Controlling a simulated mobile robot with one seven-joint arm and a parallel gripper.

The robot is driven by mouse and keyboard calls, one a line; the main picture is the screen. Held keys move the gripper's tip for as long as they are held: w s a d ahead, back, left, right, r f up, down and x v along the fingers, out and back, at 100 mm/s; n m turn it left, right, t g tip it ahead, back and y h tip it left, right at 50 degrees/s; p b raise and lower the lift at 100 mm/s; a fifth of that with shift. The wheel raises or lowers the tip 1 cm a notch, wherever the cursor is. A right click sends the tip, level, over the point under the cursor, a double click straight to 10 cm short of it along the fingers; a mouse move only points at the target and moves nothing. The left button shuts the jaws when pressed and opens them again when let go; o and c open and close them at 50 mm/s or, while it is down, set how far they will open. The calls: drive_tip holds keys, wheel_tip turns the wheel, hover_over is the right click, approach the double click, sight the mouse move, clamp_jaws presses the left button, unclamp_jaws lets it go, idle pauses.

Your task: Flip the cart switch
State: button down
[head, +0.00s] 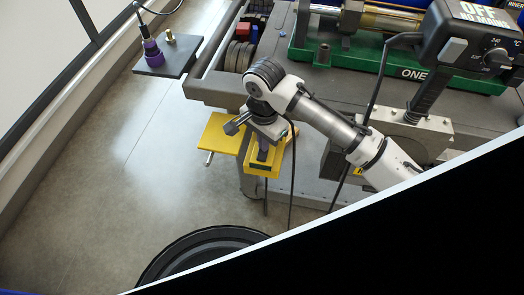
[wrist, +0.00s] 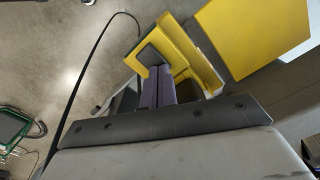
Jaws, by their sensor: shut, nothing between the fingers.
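The likely cart switch is a yellow housing (head: 262,172) low at the cart's near left side, beside a flat yellow plate (head: 220,133). In the wrist view the housing (wrist: 182,38) has a dark square face, and the yellow plate (wrist: 255,35) is at upper right. My gripper (head: 263,153) points down at the housing in the head view. In the wrist view its fingers (wrist: 160,82) are together and empty, their tips at the housing's open side. I cannot tell whether they touch it. The switch lever itself is not clearly visible; the fingers may hide it.
The grey cart (head: 330,85) carries a green tray (head: 400,76) and a black control box (head: 478,45) with a dial. A dark shelf with a purple tool (head: 153,50) is at upper left. A black round object (head: 190,255) is below. Open floor (head: 110,160) lies left.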

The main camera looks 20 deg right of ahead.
drive_tip(key=shift+f, duration=0.2)
drive_tip(key=shift+r, duration=0.1)
wheel_tip(320, 180, up, 7)
drive_tip(key=p, duration=0.6)
drive_tip(key=shift+p, duration=0.35)
